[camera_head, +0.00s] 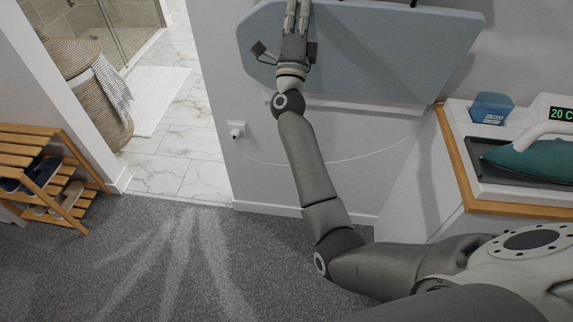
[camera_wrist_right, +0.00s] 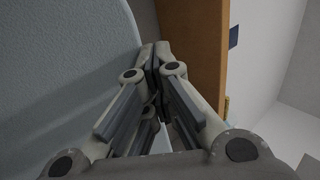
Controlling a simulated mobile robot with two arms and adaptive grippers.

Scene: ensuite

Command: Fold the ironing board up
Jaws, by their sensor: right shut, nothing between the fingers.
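The light blue ironing board (camera_head: 385,50) is at the top of the head view, standing up close to the wall with its broad face toward me. A pale ledge or frame (camera_head: 355,106) shows under its lower edge. My right gripper (camera_head: 297,12) is in front of the board's left part, fingers pointing up along its face. In the right wrist view the gripper (camera_wrist_right: 157,55) is shut and empty, with the board (camera_wrist_right: 60,60) close beside it on the left. I cannot tell whether it touches the board. The board's top edge is partly cut off. My left gripper is not in view.
A wood-edged counter (camera_head: 456,160) at the right holds a green iron (camera_head: 535,155) and a blue container (camera_head: 491,108). A white cord (camera_head: 300,163) runs from a wall socket (camera_head: 237,130). A shoe rack (camera_head: 45,170) and basket (camera_head: 85,85) stand left. Carpet in front is clear.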

